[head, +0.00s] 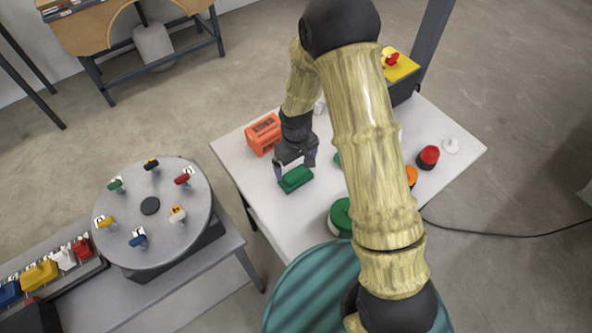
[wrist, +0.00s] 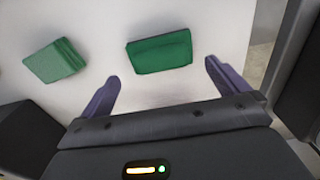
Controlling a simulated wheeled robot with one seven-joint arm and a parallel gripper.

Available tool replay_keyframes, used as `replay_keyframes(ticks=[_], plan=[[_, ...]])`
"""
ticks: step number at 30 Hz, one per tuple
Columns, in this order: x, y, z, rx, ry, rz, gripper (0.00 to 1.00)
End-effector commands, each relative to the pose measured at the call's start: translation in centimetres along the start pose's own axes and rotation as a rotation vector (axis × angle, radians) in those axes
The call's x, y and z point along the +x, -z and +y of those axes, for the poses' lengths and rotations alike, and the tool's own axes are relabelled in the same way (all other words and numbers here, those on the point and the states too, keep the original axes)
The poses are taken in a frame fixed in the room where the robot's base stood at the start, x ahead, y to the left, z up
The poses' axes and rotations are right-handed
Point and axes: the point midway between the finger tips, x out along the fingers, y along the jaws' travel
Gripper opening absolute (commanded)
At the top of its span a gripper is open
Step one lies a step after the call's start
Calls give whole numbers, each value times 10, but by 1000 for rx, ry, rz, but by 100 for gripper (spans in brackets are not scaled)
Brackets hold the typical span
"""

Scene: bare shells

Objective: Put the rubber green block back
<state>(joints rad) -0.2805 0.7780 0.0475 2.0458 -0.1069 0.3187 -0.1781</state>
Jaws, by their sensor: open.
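A dark green block (head: 295,180) lies on the white table (head: 262,197) near its left edge. In the wrist view this block (wrist: 160,52) lies just beyond my fingertips, between their lines. My gripper (head: 295,168) is open and empty close to the block, with its two purple fingers (wrist: 162,72) apart. A second, lighter green block (wrist: 55,62) lies to the left in the wrist view. In the head view a small green patch (head: 337,158) shows beside my arm, mostly hidden. I cannot tell which block is rubber.
An orange box (head: 263,134) stands behind my gripper. A grey turntable (head: 150,238) with several coloured pieces stands left. My arm hides the table's middle.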

Motion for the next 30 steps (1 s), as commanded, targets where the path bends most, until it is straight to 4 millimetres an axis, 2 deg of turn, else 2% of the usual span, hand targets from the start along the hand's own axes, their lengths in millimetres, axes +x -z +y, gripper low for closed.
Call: replay_keyframes(ticks=[6, 12, 30], plan=[[-34, 0, 0, 0, -1, 3, 100], [-52, 0, 0, -1, 0, 0, 100], [-54, 0, 0, -1, 1, -1, 100]])
